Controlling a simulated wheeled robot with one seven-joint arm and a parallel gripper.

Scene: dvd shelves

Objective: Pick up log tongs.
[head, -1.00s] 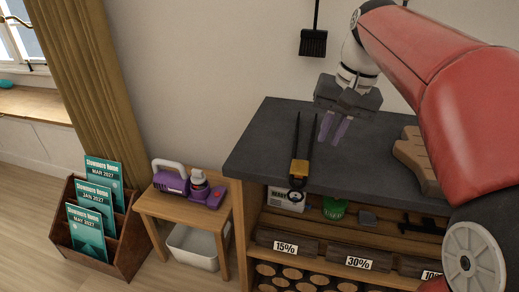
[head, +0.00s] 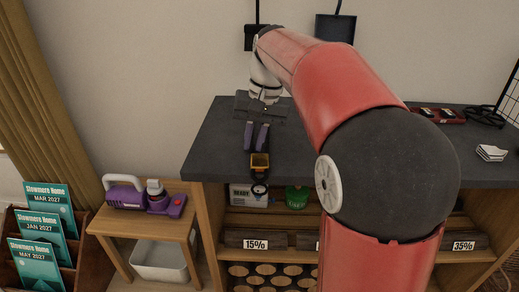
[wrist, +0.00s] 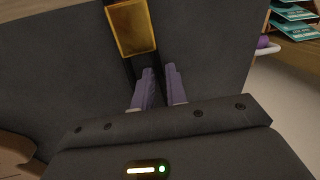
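The log tongs lie on the dark top of the wooden shelf unit, near its front edge. Their yellow block (head: 260,162) and a dark ring end at the front edge show in the head view. The yellow block (wrist: 132,27) is also at the top of the wrist view. My gripper (head: 257,138) points down over the tongs' long dark arms, behind the yellow block, and mostly hides them. Its purple fingers (wrist: 158,82) stand a little apart. I cannot tell whether they touch the tongs or how high above them they are.
A small wooden stool (head: 150,222) with a purple device (head: 158,200) stands left of the unit, beside a magazine rack (head: 85,245). Tools hang on the wall behind. White cards (head: 491,153) lie on the right of the dark top, which is mostly clear.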

